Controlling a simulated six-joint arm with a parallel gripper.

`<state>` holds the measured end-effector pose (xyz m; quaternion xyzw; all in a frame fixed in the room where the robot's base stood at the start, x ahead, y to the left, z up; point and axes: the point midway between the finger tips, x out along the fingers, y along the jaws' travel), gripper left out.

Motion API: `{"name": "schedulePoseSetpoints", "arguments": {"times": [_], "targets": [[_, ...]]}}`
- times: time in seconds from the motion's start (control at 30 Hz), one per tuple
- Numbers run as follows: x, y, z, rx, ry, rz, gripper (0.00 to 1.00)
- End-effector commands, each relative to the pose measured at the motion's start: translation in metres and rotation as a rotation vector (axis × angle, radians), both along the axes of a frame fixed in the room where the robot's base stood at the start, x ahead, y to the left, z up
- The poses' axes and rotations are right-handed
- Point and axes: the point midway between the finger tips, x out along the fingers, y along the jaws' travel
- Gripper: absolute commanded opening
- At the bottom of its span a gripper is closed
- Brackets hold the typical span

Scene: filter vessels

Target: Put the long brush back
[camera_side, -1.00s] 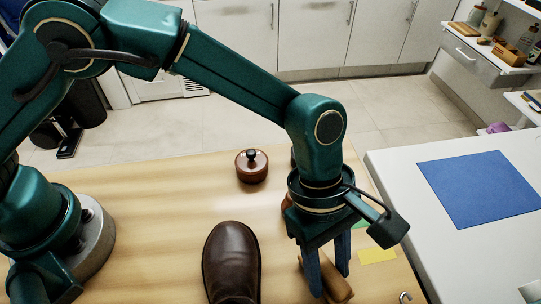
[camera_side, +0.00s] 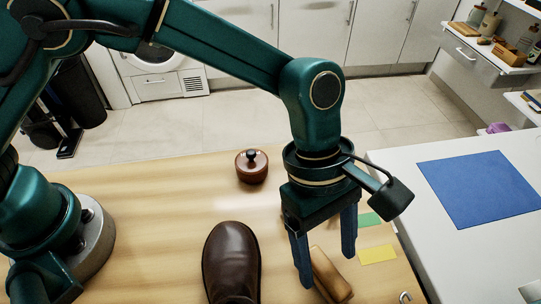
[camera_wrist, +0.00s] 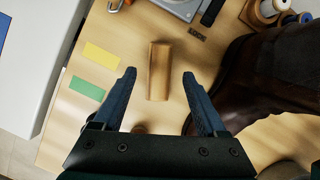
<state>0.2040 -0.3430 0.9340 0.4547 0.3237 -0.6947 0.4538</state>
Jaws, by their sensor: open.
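A long wooden brush-like block (camera_side: 328,275) lies on the wooden table, right of the boot in the side view. In the wrist view the block (camera_wrist: 159,72) lies lengthwise between the fingers, with space on both sides; no bristles show. My gripper (camera_side: 327,266) is open and empty above it, pointing down. In the wrist view my gripper (camera_wrist: 159,74) has its two blue fingers apart.
A dark brown boot (camera_side: 231,262) stands left of the block. A round brown pot with a knob (camera_side: 252,166) is behind. Yellow (camera_side: 378,255) and green (camera_side: 369,219) patches lie on the right. A white table with a blue mat (camera_side: 480,189) is beyond.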

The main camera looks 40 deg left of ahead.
Motion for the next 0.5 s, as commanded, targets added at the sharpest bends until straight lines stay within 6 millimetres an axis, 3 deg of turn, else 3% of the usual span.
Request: {"name": "schedulePoseSetpoints", "arguments": {"times": [0.2,0.5], "targets": [[0.010,0.015,0.045,-0.005,-0.005,0.003,0.74],[0.016,0.029,0.079,-0.002,-0.002,0.001,0.74]]}}
